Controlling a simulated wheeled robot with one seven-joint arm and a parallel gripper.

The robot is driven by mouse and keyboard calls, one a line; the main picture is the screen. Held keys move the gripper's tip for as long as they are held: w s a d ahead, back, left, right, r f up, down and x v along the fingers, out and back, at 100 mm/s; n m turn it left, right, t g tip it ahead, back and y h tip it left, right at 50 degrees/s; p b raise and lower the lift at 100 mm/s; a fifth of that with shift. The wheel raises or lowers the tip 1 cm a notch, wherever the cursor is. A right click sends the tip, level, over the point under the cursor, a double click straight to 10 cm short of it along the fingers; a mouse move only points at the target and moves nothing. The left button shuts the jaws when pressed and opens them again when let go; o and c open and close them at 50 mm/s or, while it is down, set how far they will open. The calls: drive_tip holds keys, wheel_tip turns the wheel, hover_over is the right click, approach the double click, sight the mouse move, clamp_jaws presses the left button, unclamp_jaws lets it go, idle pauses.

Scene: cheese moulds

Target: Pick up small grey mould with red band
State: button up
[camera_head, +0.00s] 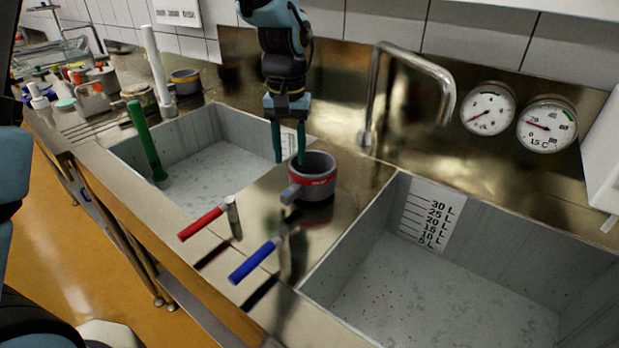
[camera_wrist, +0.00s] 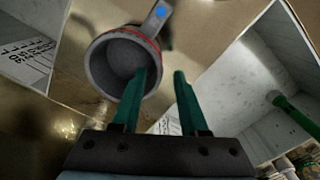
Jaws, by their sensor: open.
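The small grey mould (camera_head: 317,168) with a red band stands upright on the metal counter between the two sinks, its short grey handle pointing to the front left. In the wrist view the grey mould (camera_wrist: 104,72) is seen from above, with an empty inside and a blue dot on its handle. My gripper (camera_head: 288,160) points down at the mould's left side, with its green fingers apart. In the wrist view my gripper (camera_wrist: 163,74) has one finger overlapping the mould's opening and the other outside its wall. Whether a finger touches the wall cannot be told.
A red-handled tool (camera_head: 203,222) and a blue-handled tool (camera_head: 256,259) are in front of the mould. The tap (camera_head: 408,62) rises behind it. The left sink (camera_head: 200,140) holds a green-handled tool (camera_head: 144,138); the right sink (camera_head: 450,290) looks empty. Several items crowd the far left counter.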

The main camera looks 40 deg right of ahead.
drive_tip(key=shift+f, duration=1.45)
clamp_jaws()
idle(0.3)
